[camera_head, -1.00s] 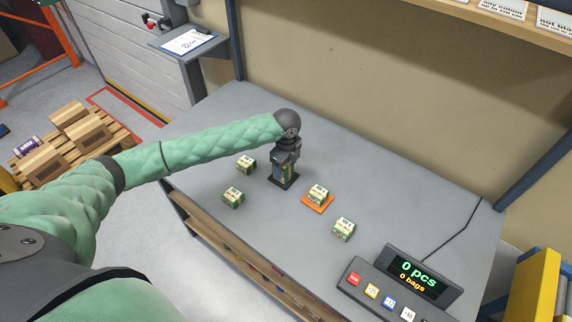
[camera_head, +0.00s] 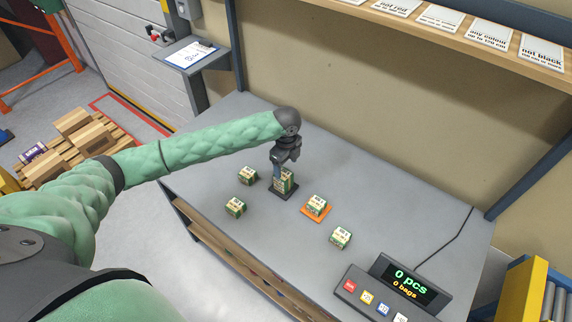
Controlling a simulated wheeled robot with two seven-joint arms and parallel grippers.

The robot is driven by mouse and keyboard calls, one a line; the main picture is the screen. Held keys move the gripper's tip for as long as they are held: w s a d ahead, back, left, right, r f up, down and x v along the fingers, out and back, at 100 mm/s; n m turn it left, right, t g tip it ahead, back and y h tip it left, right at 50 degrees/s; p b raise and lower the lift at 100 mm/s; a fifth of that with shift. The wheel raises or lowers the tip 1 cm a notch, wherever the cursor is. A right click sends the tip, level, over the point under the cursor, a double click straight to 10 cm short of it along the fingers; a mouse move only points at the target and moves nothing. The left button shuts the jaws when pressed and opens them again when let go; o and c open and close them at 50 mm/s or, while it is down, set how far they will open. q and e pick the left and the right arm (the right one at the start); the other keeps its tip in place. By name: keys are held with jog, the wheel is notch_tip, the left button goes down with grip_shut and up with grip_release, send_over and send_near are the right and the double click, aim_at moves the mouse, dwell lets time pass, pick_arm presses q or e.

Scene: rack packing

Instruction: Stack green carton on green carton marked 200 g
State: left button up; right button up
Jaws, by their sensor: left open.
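My left gripper (camera_head: 281,165) points down over the dark square mat (camera_head: 283,195), open, with its fingers at the upper part of the green and white cartons (camera_head: 286,182) there. These look like two cartons stacked one on the other, partly hidden by the gripper. Another green carton (camera_head: 316,205) sits on an orange mat (camera_head: 312,217). More green cartons stand on the grey table: one left of the dark mat (camera_head: 248,176), one nearer the front edge (camera_head: 235,207) and one right of the orange mat (camera_head: 340,238). The weight marks are too small to read. My right gripper is not in view.
A counter display (camera_head: 408,280) with coloured buttons stands at the table's front right. A shelf (camera_head: 450,35) with label cards runs above the back wall. The table (camera_head: 400,195) is clear right of the cartons and behind them.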

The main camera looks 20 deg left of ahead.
aim_at(286, 176)
pick_arm(q)
jog(key=shift+r, duration=2.6)
